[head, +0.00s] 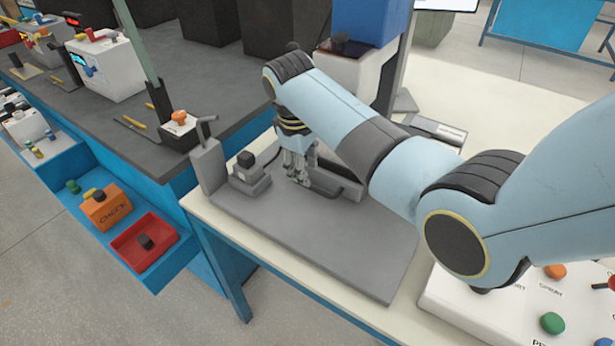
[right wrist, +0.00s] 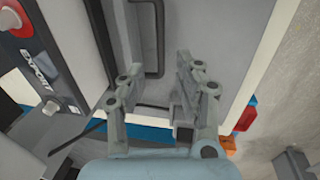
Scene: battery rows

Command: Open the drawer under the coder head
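My right gripper (head: 298,172) points down over the far part of a grey plate on the pale bench. In the right wrist view its two fingers (right wrist: 158,74) stand apart with nothing between them. A dark bar handle (right wrist: 151,42) on a grey panel (right wrist: 190,28) lies just ahead of the gap between the fingertips; I cannot tell whether they touch it. In the head view a dark bar (head: 335,190) shows beside the gripper. A blue-topped machine (head: 365,22) stands behind; my arm partly hides its lower part. I cannot clearly tell the drawer's outline. My left gripper is not in view.
The grey plate (head: 330,245) carries a small grey block with a black knob (head: 245,160) left of the gripper. A white control box (head: 440,305) with coloured buttons is at the lower right. A blue shelf (head: 70,165) holds an orange box and a red tray at left.

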